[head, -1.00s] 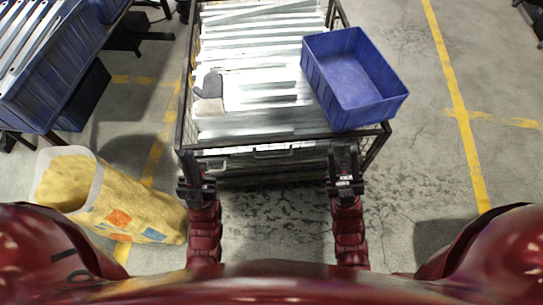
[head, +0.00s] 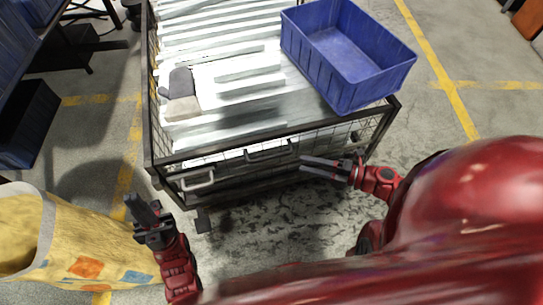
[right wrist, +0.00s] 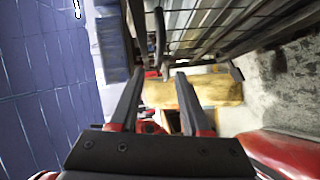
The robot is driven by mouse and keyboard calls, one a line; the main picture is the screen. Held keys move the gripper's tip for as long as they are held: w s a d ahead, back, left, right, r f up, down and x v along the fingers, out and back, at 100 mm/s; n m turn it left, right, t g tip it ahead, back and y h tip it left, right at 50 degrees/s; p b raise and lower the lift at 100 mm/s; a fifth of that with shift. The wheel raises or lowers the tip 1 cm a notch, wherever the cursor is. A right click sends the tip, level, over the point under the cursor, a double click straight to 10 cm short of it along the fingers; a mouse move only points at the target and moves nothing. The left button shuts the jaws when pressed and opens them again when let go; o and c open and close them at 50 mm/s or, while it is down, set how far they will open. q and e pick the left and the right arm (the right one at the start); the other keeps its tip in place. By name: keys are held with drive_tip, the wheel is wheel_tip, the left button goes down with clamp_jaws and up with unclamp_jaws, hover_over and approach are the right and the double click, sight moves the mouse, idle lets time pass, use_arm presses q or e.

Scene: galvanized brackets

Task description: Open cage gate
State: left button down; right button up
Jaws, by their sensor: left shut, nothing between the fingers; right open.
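The wire cage (head: 150,130) has a dark frame and is full of long grey galvanized pieces. Its front gate (head: 230,172) appears closed, with a dark handle (head: 270,152) near the middle of the top rail and a pale metal handle (head: 197,181) at the left. My right gripper (head: 303,165) is open and empty in front of the gate, just right of the dark handle. In the right wrist view a dark curved bar (right wrist: 159,35) lies ahead of the open fingers (right wrist: 160,74). My left gripper (head: 135,203) is shut and empty, left of the cage's front left corner.
A blue crate (head: 345,95) sits on the cage's right side. Gloves (head: 182,95) lie on the metal pieces. A yellow sack (head: 85,235) stands on the floor close to my left gripper. Floor at the right is clear, with yellow lines (head: 440,70).

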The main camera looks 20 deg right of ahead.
sight(273, 156)
drive_tip(key=x, duration=1.1)
drive_tip(key=shift+w+a+b, duration=0.1)
drive_tip(key=shift+w+b, duration=0.1)
drive_tip(key=shift+b, duration=0.2)
clamp_jaws()
idle(0.7)
